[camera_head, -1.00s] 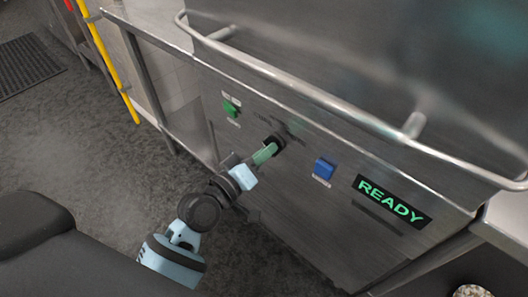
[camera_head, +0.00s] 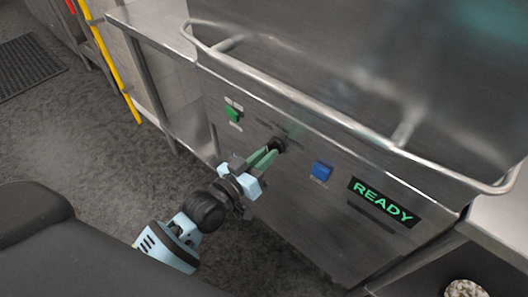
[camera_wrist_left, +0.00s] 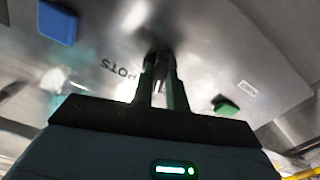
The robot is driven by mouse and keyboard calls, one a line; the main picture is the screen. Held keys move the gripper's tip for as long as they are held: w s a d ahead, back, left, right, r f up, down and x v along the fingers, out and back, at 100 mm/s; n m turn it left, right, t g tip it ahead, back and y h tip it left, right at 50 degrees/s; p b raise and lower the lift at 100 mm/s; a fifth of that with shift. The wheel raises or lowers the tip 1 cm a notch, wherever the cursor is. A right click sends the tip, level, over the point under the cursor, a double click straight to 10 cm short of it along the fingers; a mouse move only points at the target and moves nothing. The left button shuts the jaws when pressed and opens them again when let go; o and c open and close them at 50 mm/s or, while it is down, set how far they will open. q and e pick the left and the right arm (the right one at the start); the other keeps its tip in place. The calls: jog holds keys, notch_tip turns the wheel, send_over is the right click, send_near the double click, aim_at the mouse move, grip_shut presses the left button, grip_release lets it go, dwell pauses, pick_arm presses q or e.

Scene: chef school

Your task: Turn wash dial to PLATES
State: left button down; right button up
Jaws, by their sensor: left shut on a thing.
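The black wash dial (camera_head: 278,145) sits on the steel front panel of the machine (camera_head: 330,225), between a green switch and a blue button. My left gripper (camera_head: 271,152) reaches it from the lower left, its green fingers shut on the dial. In the left wrist view the dial (camera_wrist_left: 160,60) is between the fingertips (camera_wrist_left: 160,72), with the word POTS (camera_wrist_left: 118,69) printed beside it. The other dial labels are hidden or too blurred to read, so I cannot tell where the dial points. My right gripper is not in view.
The green switch (camera_head: 233,114) is left of the dial and the blue button (camera_head: 321,171) right of it. A lit READY display (camera_head: 381,202) is farther right. A steel handle bar (camera_head: 345,124) runs above the panel. Dark floor (camera_head: 100,140) lies open at left.

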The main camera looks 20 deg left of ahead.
pick_arm(q)
jog(key=shift+m+p, duration=0.85)
jog(key=shift+m, duration=0.75)
jog(key=c, duration=1.4)
grip_release()
jog(key=shift+s+a, duration=0.1)
jog(key=v, duration=0.7)
jog(key=shift+s, duration=0.3)
